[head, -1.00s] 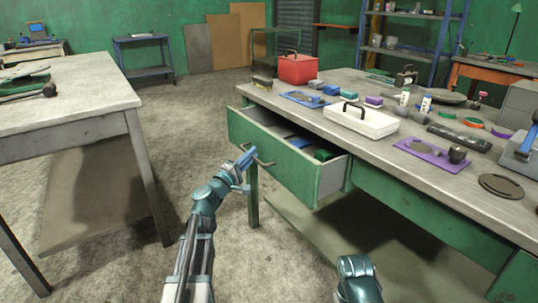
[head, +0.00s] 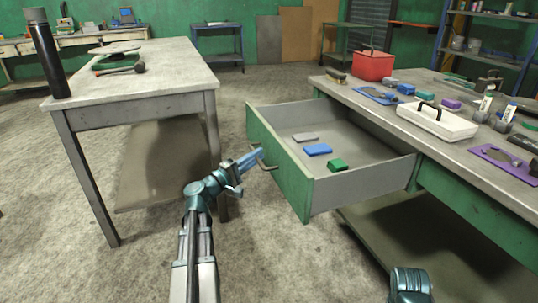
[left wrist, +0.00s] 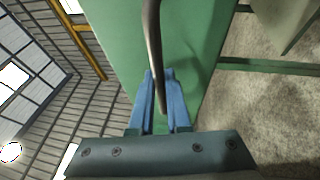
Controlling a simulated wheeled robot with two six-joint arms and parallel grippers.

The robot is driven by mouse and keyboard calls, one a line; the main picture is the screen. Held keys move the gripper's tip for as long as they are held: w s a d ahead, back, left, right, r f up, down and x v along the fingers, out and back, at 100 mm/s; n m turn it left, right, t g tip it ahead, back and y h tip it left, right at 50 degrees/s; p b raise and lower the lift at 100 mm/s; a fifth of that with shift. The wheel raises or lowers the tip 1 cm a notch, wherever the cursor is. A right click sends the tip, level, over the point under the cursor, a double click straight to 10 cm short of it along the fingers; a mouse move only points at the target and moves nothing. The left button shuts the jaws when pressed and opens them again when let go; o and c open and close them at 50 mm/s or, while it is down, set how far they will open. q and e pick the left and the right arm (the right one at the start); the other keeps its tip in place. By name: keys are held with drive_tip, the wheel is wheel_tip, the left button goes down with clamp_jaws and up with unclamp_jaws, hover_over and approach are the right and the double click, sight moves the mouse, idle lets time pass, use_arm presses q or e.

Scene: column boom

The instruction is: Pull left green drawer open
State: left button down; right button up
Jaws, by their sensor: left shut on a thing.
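The left green drawer (head: 292,179) stands pulled well out from the workbench. Inside on its grey floor lie a blue block (head: 318,150), a green block (head: 337,165) and a flat grey piece (head: 305,137). My left gripper (head: 257,156) is at the drawer's front, with its blue fingers shut on the metal handle (head: 266,163). In the left wrist view the handle (left wrist: 153,40) runs between the two fingertips (left wrist: 160,90), in front of the green drawer face (left wrist: 200,45). Part of my right arm shows at the bottom right of the head view, but its gripper is out of the picture.
The workbench top (head: 400,118) holds a red box (head: 373,66), a white case (head: 437,121) and a purple mat (head: 505,160). A grey table (head: 150,82) with a black bottle (head: 48,55) stands left of the drawer. Bare floor lies between them.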

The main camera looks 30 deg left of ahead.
use_arm(q)
drive_tip(key=shift+s+a, duration=0.4)
drive_tip(key=shift+s, duration=0.15)
drive_tip(key=c, duration=0.9)
unclamp_jaws()
drive_tip(key=b+v, duration=0.2)
drive_tip(key=v, duration=1.1)
drive_tip(key=shift+s+a+f, duration=0.1)
drive_tip(key=shift+s, duration=0.25)
